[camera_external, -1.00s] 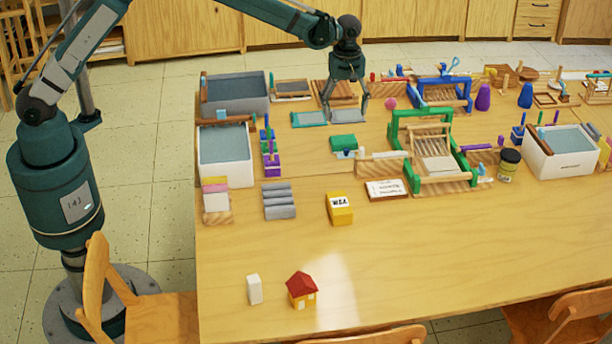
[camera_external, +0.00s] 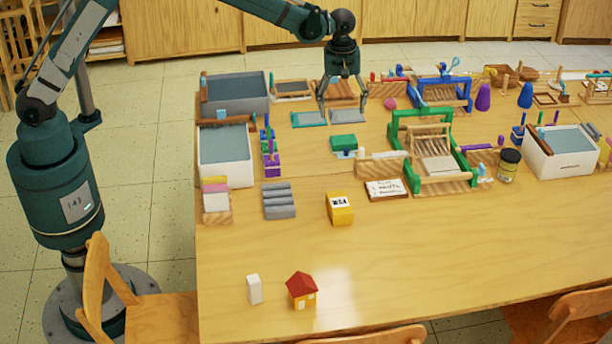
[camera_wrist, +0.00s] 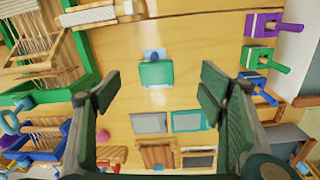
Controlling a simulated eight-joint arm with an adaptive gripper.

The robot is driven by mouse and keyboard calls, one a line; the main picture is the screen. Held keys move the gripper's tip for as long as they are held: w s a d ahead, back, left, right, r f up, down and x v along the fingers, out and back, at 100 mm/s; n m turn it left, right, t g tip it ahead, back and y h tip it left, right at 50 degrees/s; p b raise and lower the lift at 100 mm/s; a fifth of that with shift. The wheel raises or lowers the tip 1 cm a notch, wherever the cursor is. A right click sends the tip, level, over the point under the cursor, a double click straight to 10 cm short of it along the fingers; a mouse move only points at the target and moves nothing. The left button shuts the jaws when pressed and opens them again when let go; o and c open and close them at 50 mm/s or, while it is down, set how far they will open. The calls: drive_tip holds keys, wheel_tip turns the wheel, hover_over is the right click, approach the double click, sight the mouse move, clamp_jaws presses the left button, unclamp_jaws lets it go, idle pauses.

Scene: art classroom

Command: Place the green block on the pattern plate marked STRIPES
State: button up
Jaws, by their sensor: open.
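A green block (camera_external: 343,142) lies on the table, with a small light-blue and white piece against its near side. In the wrist view the green block (camera_wrist: 156,74) is just above the middle, in the gap between my fingers. Two flat plates lie behind it: a teal one (camera_external: 309,119) and a grey one (camera_external: 348,116). The wrist view also shows the grey plate (camera_wrist: 149,123) and the teal plate (camera_wrist: 188,121). I cannot read any STRIPES marking on either. My gripper (camera_external: 342,100) is open and empty, above the area of the plates.
A green loom (camera_external: 408,150) stands right of the block, and a blue loom (camera_external: 443,92) behind it. White (camera_external: 226,170) and grey bins (camera_external: 236,92) and a purple stand (camera_external: 270,160) are at left. A yellow box (camera_external: 340,209) is nearer. The front table is mostly clear.

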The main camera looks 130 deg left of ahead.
drive_tip(key=s+d+r+m+t, duration=0.1)
drive_tip(key=d+r+m, duration=0.45)
drive_tip(key=d, duration=0.75)
drive_tip(key=s+d+r+m+t+y, duration=0.1)
drive_tip(key=d+r+m, duration=0.1)
drive_tip(key=d+r, duration=0.95)
drive_tip(key=s+d+r+m+t, duration=0.1)
drive_tip(key=d+r+m, duration=0.35)
drive_tip(key=d, duration=1.05)
drive_tip(key=s+d+r+m+t, duration=0.1)
drive_tip(key=s+d+m, duration=0.3)
drive_tip(key=d, duration=0.5)
drive_tip(key=s+d+r+m+t, duration=0.1)
drive_tip(key=s+d+m, duration=0.1)
drive_tip(key=s+d, duration=0.6)
drive_tip(key=s+d+f+m+t, duration=0.1)
drive_tip(key=s+d+f+m, duration=0.1)
drive_tip(key=s+d, duration=0.4)
drive_tip(key=s+d+f+m+t+h, duration=0.1)
drive_tip(key=s+d+f+m, duration=0.2)
drive_tip(key=s+d+m, duration=0.2)
drive_tip(key=shift+s+d+f, duration=0.3)
drive_tip(key=shift+s+d, duration=0.4)
drive_tip(key=shift+d, duration=0.35)
